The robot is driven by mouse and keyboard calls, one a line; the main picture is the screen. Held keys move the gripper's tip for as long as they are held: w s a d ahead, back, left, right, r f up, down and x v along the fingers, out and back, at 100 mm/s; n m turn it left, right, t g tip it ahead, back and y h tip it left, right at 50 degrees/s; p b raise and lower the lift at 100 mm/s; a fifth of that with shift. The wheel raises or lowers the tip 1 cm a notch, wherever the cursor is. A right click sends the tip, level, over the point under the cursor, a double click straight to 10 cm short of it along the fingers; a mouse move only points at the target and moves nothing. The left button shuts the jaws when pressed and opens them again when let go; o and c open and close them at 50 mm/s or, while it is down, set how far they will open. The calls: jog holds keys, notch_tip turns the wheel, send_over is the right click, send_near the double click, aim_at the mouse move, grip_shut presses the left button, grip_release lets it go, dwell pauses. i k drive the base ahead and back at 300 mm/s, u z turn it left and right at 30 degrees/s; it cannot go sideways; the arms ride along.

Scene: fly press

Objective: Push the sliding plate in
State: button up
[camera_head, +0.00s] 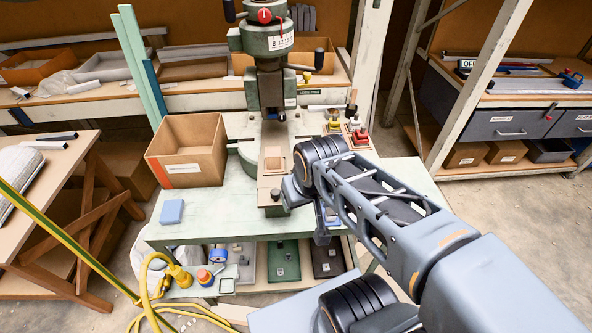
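The fly press (266,60) stands on the pale green bench (215,205), with its green column and a red knob at the top. The sliding plate (271,183) is a narrow tan strip that runs from below the press ram toward the bench's front edge. A small square recess or block shows on it, and a dark round knob (276,194) sits near its front end. My arm reaches in from the lower right. My gripper (322,236) points down at the bench's front edge, right of the plate's front end. Its fingertips are mostly hidden, and I cannot tell whether it touches anything.
An open cardboard box (188,168) stands left of the press. A blue block (172,211) lies at the front left of the bench. Small red and yellow fixtures (358,136) stand at the right. A yellow hose (150,285) lies on the floor in front.

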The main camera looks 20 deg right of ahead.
aim_at(268, 185)
jog(key=u, duration=1.75)
jog(key=k, duration=0.35)
jog(key=z, duration=0.3)
